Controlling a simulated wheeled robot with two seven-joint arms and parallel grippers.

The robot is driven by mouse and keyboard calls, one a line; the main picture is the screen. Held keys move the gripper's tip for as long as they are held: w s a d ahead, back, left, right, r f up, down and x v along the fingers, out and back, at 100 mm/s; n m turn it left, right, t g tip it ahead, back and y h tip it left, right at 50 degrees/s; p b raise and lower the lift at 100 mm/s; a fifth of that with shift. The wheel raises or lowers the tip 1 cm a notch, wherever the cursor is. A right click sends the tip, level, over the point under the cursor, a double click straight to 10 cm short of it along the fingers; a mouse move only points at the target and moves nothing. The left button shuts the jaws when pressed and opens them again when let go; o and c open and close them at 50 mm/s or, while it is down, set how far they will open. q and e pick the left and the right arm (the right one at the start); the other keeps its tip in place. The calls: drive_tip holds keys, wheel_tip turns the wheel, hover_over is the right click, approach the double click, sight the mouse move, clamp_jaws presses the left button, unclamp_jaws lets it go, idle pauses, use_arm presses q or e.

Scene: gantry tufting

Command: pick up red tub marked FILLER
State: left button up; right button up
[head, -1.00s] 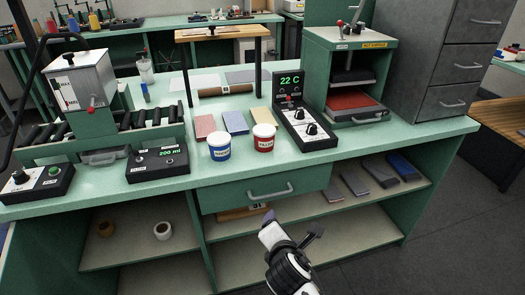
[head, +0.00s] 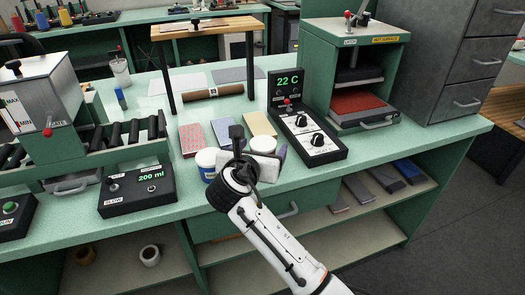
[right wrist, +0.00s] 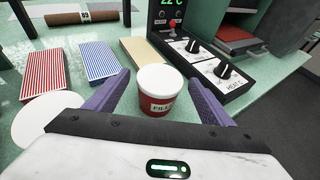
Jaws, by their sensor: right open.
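The red tub marked FILLER (right wrist: 159,92) stands upright on the green bench, with a white lid and a partly readable label in the right wrist view. In the head view only its pale lid (head: 263,144) shows clearly; my right gripper hides most of the rest. My right gripper (right wrist: 158,92) is open, its purple fingers on either side of the tub, with a gap visible on the right. In the head view my right gripper (head: 258,150) is over the front of the bench by the tubs. My left gripper is not in view.
A blue tub (head: 206,163) stands just left of the red one. Red, blue and tan cards (head: 224,132) lie behind. The 22 C control box (head: 308,132) is close on the right, and the 200 ml box (head: 137,191) is at left. A drawer handle (head: 288,210) is below.

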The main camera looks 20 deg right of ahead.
sight(266, 143)
drive_tip(key=x, duration=0.6)
drive_tip(key=shift+s+a+f, duration=0.1)
drive_tip(key=shift+s+f, duration=0.05)
drive_tip(key=shift+f, duration=0.1)
drive_tip(key=shift+r, duration=0.1)
drive_tip(key=c, duration=1.3)
